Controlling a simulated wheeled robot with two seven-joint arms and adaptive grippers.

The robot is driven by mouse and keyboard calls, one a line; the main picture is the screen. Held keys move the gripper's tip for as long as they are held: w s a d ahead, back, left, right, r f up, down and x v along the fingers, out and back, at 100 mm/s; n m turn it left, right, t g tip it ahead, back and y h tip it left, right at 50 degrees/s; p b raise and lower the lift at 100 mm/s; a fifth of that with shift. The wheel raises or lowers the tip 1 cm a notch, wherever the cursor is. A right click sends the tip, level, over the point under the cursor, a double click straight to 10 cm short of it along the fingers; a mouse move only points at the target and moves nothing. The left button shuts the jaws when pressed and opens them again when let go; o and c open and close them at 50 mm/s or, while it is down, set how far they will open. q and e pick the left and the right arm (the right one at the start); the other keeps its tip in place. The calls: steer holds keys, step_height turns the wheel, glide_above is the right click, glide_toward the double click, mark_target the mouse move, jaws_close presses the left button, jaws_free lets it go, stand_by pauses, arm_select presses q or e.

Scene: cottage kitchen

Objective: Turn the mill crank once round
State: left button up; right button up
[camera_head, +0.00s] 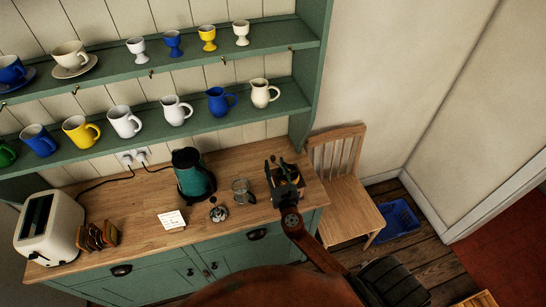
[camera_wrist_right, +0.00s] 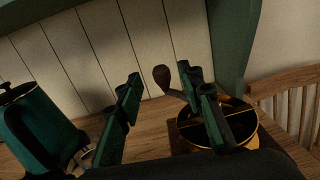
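The mill shows in the right wrist view as a round brass-rimmed hopper (camera_wrist_right: 252,138) on a dark base. Its crank arm ends in a brown wooden knob (camera_wrist_right: 162,78). My right gripper (camera_wrist_right: 160,88) is open, its two dark green fingers apart, with the knob showing between them. I see no finger touching the knob, and depth is hard to judge. In the head view, my right gripper (camera_head: 284,163) is over the mill (camera_head: 299,183) at the counter's right end and hides much of it. My left gripper is not in view.
A green kettle (camera_head: 192,176), a glass jar (camera_head: 243,191) and a small metal item (camera_head: 218,212) stand left of the mill on the wooden counter (camera_head: 140,191). A toaster (camera_head: 49,228) is far left. Shelves with cups (camera_head: 124,122) are behind. A chair (camera_head: 349,205) stands at right.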

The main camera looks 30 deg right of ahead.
mark_target(274, 160)
steer(key=shift+x, duration=2.3)
steer(key=shift+s+d, duration=0.1)
jaws_close()
